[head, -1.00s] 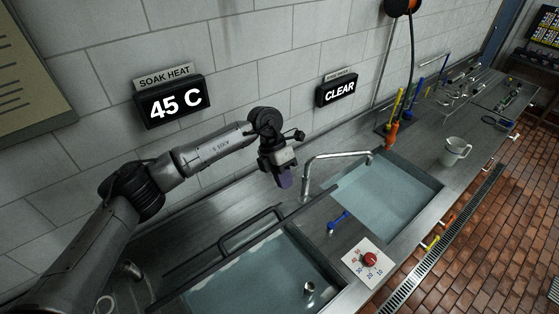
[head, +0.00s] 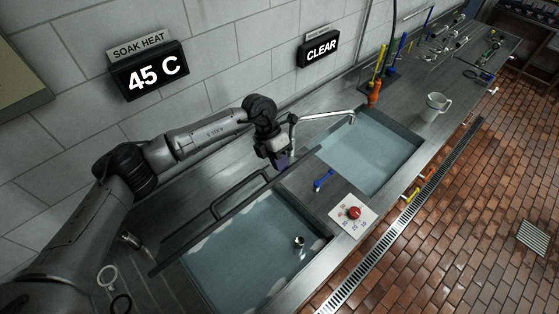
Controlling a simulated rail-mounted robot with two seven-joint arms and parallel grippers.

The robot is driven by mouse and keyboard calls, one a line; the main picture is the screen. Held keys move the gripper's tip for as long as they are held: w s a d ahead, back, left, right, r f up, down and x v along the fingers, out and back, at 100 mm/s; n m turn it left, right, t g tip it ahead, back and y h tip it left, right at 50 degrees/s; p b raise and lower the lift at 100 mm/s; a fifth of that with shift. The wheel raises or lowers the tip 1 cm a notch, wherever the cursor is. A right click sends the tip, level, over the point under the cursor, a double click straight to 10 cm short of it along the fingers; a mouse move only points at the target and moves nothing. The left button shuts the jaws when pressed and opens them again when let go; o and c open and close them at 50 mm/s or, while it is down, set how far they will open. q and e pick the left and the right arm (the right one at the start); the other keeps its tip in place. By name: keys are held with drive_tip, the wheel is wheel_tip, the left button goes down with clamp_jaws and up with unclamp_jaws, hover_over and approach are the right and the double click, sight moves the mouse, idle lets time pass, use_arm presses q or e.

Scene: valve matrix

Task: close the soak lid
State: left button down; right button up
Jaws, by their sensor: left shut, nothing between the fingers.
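The soak lid (head: 212,226) stands raised, seen nearly edge-on as a thin dark panel along the wall side of the near basin. Its bar handle (head: 242,193) sticks up on the wall side. The soak basin (head: 250,250) lies open, with water and a small metal piece in it. My left gripper (head: 281,162) is shut and empty, fingers down, near the lid's far right end, beyond the handle. Whether it touches the lid I cannot tell. My right gripper is not in view.
A curved faucet (head: 318,118) stands just right of my left gripper, over the second basin (head: 368,150). A blue lever (head: 323,180) and a red knob on a dial plate (head: 354,212) sit between the basins. A pitcher (head: 434,107) stands farther right. Wall displays read 45 C and CLEAR.

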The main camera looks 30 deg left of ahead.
use_arm(q)
drive_tip(key=s+d+f+y+b, duration=0.2)
drive_tip(key=d+f+b, duration=0.4)
drive_tip(key=f, duration=0.4)
drive_tip(key=s+d+f+t+y+b, duration=0.1)
drive_tip(key=s+d+f+y+b, duration=0.1)
drive_tip(key=d+f+b, duration=0.4)
drive_tip(key=s+d+f+t+y+b, duration=0.1)
drive_tip(key=d+f+b, duration=0.5)
drive_tip(key=f, duration=0.7)
drive_tip(key=shift+s+d+f+y+b, duration=0.15)
drive_tip(key=shift+s+d+y+b, duration=0.05)
drive_tip(key=shift+s+d+y, duration=0.3)
drive_tip(key=shift+s+d+f+y+b, duration=0.15)
drive_tip(key=shift+s+d+y, duration=0.1)
drive_tip(key=shift+s+y, duration=0.25)
drive_tip(key=shift+s+d+f+b, duration=0.15)
drive_tip(key=shift+f+b, duration=0.25)
drive_tip(key=shift+f, duration=0.2)
